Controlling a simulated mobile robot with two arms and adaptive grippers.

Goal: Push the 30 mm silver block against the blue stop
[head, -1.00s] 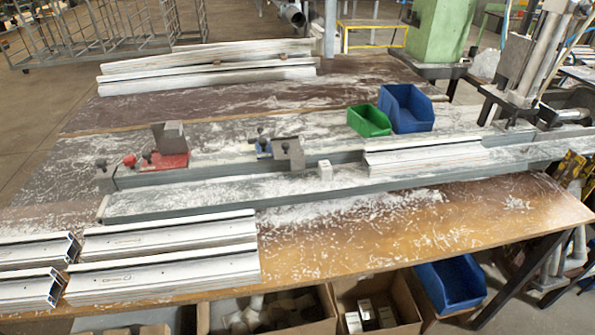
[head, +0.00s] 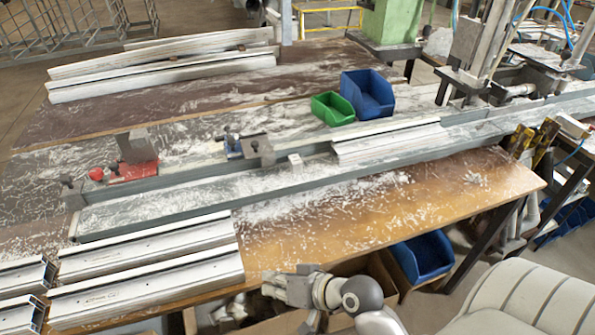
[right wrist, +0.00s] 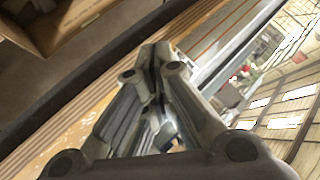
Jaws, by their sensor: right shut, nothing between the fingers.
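The small silver block (head: 295,161) sits on the grey rail near the middle of the head view. The blue stop (head: 240,146), with a grey plate on its right side, stands to the left of the block. A short gap shows between the plate and the block. My right gripper (head: 272,284) is low in the head view, in front of the table's front edge and well away from the block. Its fingers are shut and empty; they also show together in the right wrist view (right wrist: 154,52). My left gripper is not in view.
A red clamp (head: 132,170) is further left on the rail. Aluminium profiles (head: 390,140) lie right of the block, with more at the front left (head: 145,285). Green (head: 332,109) and blue bins (head: 367,95) stand behind. The wooden table (head: 330,225) is mostly clear apart from shavings.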

